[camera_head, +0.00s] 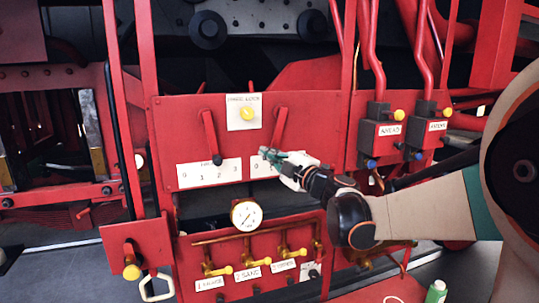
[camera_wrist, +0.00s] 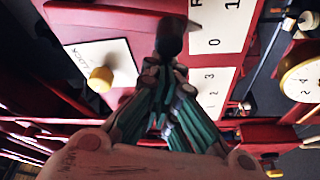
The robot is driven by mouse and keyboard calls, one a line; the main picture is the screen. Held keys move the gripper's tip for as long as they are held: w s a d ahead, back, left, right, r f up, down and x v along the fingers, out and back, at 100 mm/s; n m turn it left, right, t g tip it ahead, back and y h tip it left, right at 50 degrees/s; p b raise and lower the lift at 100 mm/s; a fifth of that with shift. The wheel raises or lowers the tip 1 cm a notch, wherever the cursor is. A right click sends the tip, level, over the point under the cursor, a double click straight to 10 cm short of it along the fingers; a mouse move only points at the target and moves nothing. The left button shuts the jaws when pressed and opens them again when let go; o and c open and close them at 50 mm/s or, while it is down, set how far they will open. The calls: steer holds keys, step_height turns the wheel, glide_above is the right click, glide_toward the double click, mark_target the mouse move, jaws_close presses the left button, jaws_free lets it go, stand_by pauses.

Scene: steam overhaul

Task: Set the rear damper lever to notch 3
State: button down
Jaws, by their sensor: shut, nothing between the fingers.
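The rear damper lever (camera_head: 279,128) is the right-hand red lever on the red panel. It leans down to the left, and its black knob (camera_wrist: 171,38) shows in the wrist view near the 0 on its scale plate (camera_wrist: 217,25). In the head view, my gripper (camera_head: 268,154) covers the lever's lower end and most of that plate (camera_head: 259,170). My gripper (camera_wrist: 166,72) is shut and empty, its fingertips close beside the knob on the side toward the other lever. I cannot tell whether they touch it.
Another red lever (camera_head: 211,135) hangs over the left 0–3 plate (camera_head: 209,173). A yellow knob (camera_head: 247,114) on a white plate sits between and above the levers. A gauge (camera_head: 246,214) and several yellow valves lie below; pipes and boxes (camera_head: 385,130) stand to the right.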

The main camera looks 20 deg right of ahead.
steer(key=d+f+n+g, duration=0.1)
steer(key=d+n+g, duration=0.1)
steer(key=d+n, duration=0.5)
steer(key=shift+d+f+h+b, duration=0.15)
steer(key=shift+d+h+b, duration=0.25)
steer(key=shift+b, duration=0.05)
stand_by(0.3)
